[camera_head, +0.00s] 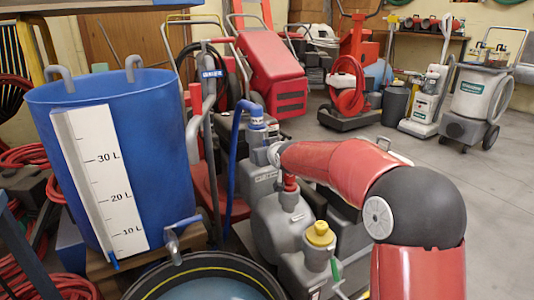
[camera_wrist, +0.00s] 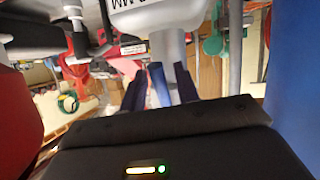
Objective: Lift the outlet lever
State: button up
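A large blue tank (camera_head: 165,140) with a white litre scale stands at the left in the head view. Low on its right side is a grey outlet tap (camera_head: 172,243) with a blue outlet lever (camera_head: 186,222) lying roughly level above it. My gripper (camera_wrist: 160,85) shows in the wrist view with its two dark fingers apart. A grey post (camera_wrist: 172,48) shows beyond and between the fingers; I cannot tell if they touch it. I cannot make out the gripper in the head view, or the lever for certain in the wrist view.
A round dark tub with a yellow line (camera_head: 215,262) sits below the outlet. Grey pump bodies (camera_head: 280,225), a blue hose (camera_head: 234,150) and red machines (camera_head: 270,65) crowd the space right of the tank. Open floor (camera_head: 345,160) lies at the right.

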grip_shut()
jog(key=shift+r, duration=0.1)
dwell(0.3)
jog(key=r+g+p, duration=0.1)
jog(key=p, duration=0.2)
jog(key=s+g+h+p, duration=0.1)
jog(key=p, duration=0.3)
jog(key=shift+d+r, duration=0.3)
jog(key=shift+r, duration=0.05)
jog(key=shift+s+d+r+n+g+h+p, duration=0.25)
jog(key=shift+r+g+h+p, duration=0.55)
jog(key=shift+g+p, duration=0.7)
jog(key=shift+s+d+r+n+g+h+p, duration=0.15)
jog(key=shift+s+r+n+g+h+p, duration=0.25)
jog(key=shift+g+h+p, duration=0.9)
jog(key=shift+s+d+r+n+g+h+p, duration=0.2)
jog(key=shift+r+g+h+p, duration=0.55)
jog(key=shift+g+p, duration=0.9)
jog(key=shift+s+g, duration=0.1)
jog(key=shift+g, duration=0.25)
